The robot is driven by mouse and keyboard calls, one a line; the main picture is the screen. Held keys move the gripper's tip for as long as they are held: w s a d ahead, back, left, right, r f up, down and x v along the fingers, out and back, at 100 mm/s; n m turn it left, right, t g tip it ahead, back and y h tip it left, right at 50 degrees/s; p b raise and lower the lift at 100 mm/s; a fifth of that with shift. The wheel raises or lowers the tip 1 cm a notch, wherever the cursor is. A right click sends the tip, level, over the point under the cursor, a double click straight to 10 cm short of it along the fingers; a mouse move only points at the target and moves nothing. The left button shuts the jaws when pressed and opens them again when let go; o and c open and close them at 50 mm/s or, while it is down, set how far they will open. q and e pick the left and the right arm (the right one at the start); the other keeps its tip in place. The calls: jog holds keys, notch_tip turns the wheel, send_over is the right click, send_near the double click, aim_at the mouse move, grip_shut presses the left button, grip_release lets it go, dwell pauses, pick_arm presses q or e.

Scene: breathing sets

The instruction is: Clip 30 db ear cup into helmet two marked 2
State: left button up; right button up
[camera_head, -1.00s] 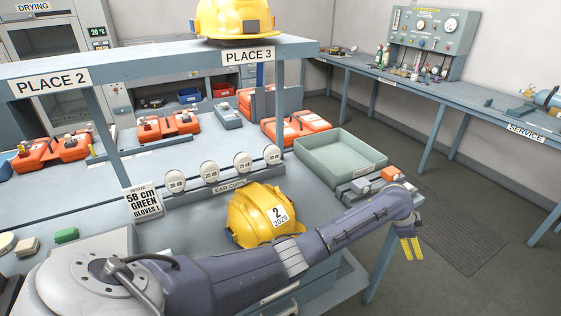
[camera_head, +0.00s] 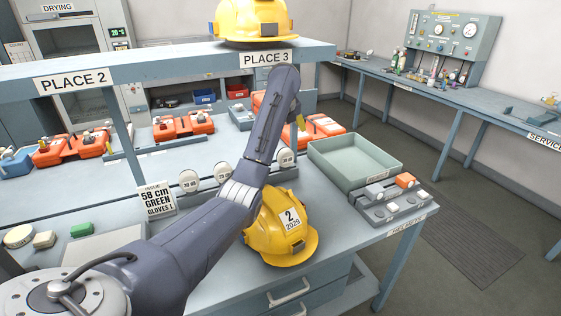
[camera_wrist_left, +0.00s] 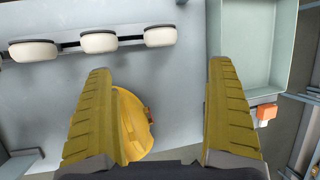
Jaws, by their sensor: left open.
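The yellow helmet marked 2 (camera_head: 268,240) sits on the bench, partly covered by my left arm. It shows in the left wrist view (camera_wrist_left: 133,120), partly behind the left finger. White round ear cups stand in a rack behind the helmet: one at the left (camera_head: 189,181), one beside it (camera_head: 223,172) and one right of my arm (camera_head: 286,157). My forearm hides part of the row. Their dB labels are too small to read surely. My left gripper (camera_head: 300,122) is open and empty, raised above the bench behind the helmet. My right gripper is not in view.
A green-grey tray (camera_head: 352,176) lies right of the rack. A block with an orange part (camera_head: 405,181) is in front of it. The overhead shelf (camera_head: 180,62) carries another yellow helmet (camera_head: 255,20). Orange cases (camera_head: 183,126) lie behind.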

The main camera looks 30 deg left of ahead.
aim_at(285, 153)
pick_arm(q)
jog(key=x, duration=1)
jog(key=shift+a+f, duration=0.1)
jog(key=shift+f, duration=0.2)
jog(key=shift+x, duration=3.25)
jog(key=shift+w, duration=0.1)
jog(key=shift+r, duration=0.1)
jog(key=c, duration=1.3)
jog(key=shift+c, duration=0.3)
